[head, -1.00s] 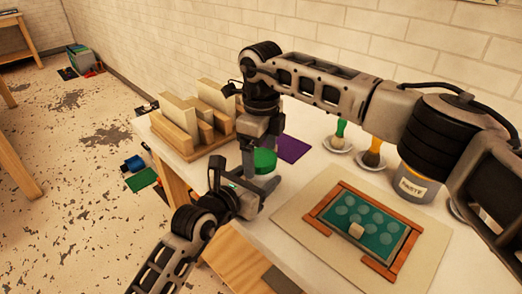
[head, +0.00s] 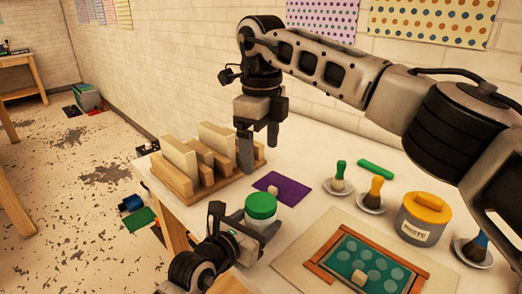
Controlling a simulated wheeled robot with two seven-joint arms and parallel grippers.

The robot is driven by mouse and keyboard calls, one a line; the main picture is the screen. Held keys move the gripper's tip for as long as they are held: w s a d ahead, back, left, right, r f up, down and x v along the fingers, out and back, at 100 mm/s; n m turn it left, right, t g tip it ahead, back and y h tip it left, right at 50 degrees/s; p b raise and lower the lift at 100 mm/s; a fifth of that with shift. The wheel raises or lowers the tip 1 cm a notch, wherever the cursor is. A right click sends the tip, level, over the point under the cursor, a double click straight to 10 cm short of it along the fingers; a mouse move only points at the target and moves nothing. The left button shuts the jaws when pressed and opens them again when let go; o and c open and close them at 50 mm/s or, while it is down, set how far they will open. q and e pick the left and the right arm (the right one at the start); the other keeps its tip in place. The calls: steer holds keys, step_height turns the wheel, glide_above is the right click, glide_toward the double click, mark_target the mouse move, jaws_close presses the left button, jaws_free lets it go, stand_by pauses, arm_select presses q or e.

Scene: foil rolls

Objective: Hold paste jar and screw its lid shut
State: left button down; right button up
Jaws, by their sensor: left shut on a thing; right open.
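The paste jar (head: 266,224) is a small clear or pale jar with a green lid (head: 261,205) on top. It stands upright near the table's front left edge. How tightly the lid sits cannot be seen. My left gripper (head: 258,234) is shut on the jar body from the front left, below the lid; its fingers are partly hidden. My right gripper (head: 259,152) is open and empty, fingers pointing down, above and behind the lid and clear of it.
A wooden rack (head: 205,165) with blocks stands behind left. A purple sheet (head: 290,190) lies behind the jar. At right are a framed green board (head: 350,250), brushes on saucers (head: 372,202), a labelled tub with a yellow lid (head: 424,217) and a green stick (head: 376,168).

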arm_select(q)
steer(key=shift+c, duration=1.3)
jaws_free()
steer(key=shift+s, duration=0.1)
steer(key=b+v, duration=0.1)
steer(key=v, duration=1.4)
steer(key=shift+s+a, duration=0.25)
steer(key=shift+s, duration=0.05)
